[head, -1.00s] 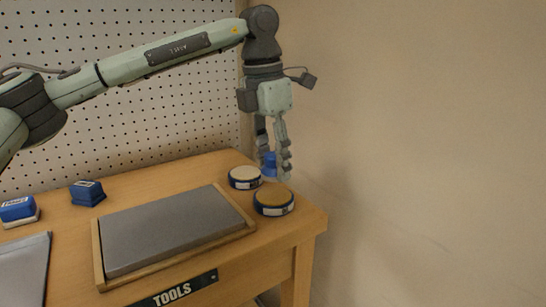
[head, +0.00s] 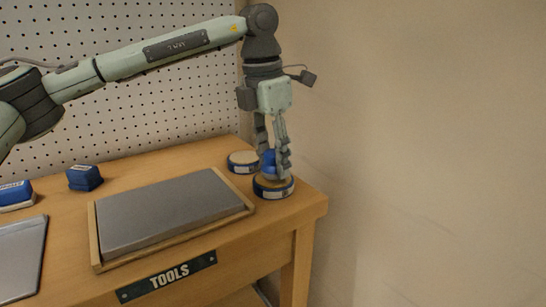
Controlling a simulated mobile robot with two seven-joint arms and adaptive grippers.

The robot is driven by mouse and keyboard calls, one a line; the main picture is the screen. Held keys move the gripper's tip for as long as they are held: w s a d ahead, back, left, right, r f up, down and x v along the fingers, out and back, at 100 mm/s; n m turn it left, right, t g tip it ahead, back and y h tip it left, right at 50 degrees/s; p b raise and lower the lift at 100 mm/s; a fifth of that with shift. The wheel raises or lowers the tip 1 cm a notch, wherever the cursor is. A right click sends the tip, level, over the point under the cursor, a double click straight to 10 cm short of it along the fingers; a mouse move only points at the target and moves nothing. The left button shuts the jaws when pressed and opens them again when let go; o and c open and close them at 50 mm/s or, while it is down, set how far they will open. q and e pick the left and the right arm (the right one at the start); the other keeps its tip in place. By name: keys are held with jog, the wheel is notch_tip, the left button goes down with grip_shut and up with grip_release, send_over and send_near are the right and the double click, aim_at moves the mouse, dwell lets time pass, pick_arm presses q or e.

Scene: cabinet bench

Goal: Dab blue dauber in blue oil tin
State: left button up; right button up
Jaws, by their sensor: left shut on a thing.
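My left gripper (head: 272,168) points down at the right end of the bench, shut on the blue dauber (head: 268,160). The dauber is partly hidden by the fingers. It stands over a round tin with a blue side and tan top, the blue oil tin (head: 273,190), and its lower end appears to be at the tin's top. I cannot tell for certain whether it touches. A second round blue-sided tin (head: 243,162) with a pale top sits just behind and to the left. My right gripper is not in view.
A grey slab (head: 170,211) lies in a wooden tray (head: 95,240) mid-bench. Two blue blocks, one at the back (head: 85,178) and one at the left edge (head: 14,194), stand near a grey plate (head: 20,260). A wall rises right of the bench.

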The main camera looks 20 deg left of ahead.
aim_at(273, 152)
pick_arm(q)
jog(key=shift+f+b, duration=0.45)
jog(key=shift+f, duration=0.15)
dwell(1.5)
jog(key=shift+r, duration=0.1)
jog(key=shift+r+p, duration=2.4)
jog(key=shift+r, duration=1.05)
jog(key=shift+f, duration=0.15)
